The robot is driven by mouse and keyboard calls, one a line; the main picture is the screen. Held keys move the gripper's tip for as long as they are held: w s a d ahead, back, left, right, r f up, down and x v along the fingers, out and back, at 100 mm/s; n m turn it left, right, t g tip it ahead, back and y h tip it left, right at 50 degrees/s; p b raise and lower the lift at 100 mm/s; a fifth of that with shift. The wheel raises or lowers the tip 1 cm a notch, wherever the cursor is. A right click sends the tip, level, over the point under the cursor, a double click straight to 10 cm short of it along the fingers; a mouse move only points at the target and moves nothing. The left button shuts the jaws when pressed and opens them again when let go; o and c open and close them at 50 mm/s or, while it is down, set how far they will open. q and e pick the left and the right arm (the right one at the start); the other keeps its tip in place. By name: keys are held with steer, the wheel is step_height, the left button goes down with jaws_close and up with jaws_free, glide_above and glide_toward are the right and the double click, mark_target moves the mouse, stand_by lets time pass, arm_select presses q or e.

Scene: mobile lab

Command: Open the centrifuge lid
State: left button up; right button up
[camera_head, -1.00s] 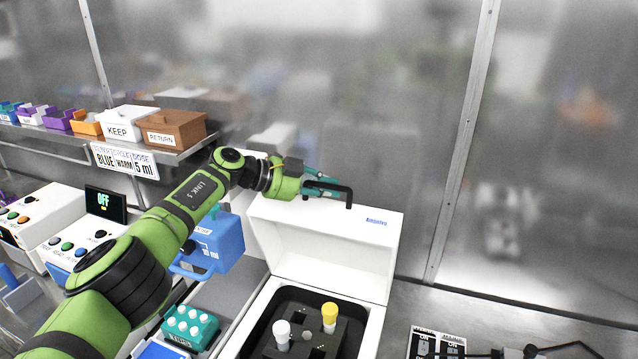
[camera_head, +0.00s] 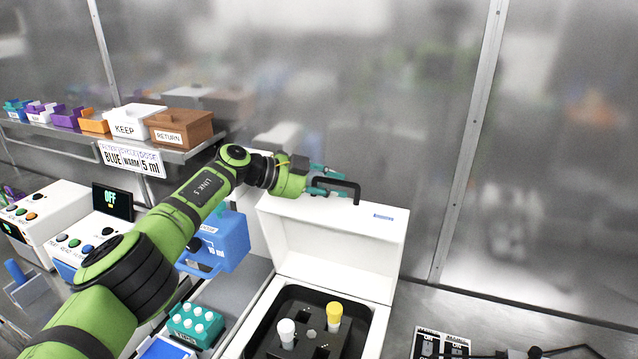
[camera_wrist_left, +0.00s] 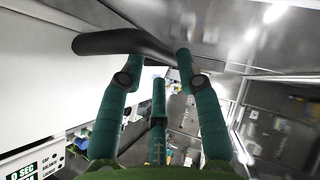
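The centrifuge is a white box whose lid (camera_head: 335,240) stands raised at the back, about upright. Its open bowl (camera_head: 262,343) shows a dark rotor with a white-capped tube (camera_head: 286,334) and a yellow-capped tube (camera_head: 333,318). A black bar handle (camera_head: 357,192) sticks out at the lid's top edge; it also shows in the left wrist view (camera_wrist_left: 110,42). My left gripper (camera_head: 330,182) is at this handle, with its teal fingers (camera_wrist_left: 158,68) reaching the bar. Whether they are closed around it cannot be made out. My right gripper is not in view.
A blue container (camera_head: 225,240) stands left of the lid, and a teal rack of white-capped tubes (camera_head: 195,324) in front of it. A shelf (camera_head: 185,154) with boxes is at the back left. A glass wall with a metal post (camera_head: 470,150) is behind.

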arm_select(q)
steer(key=v, duration=1.2)
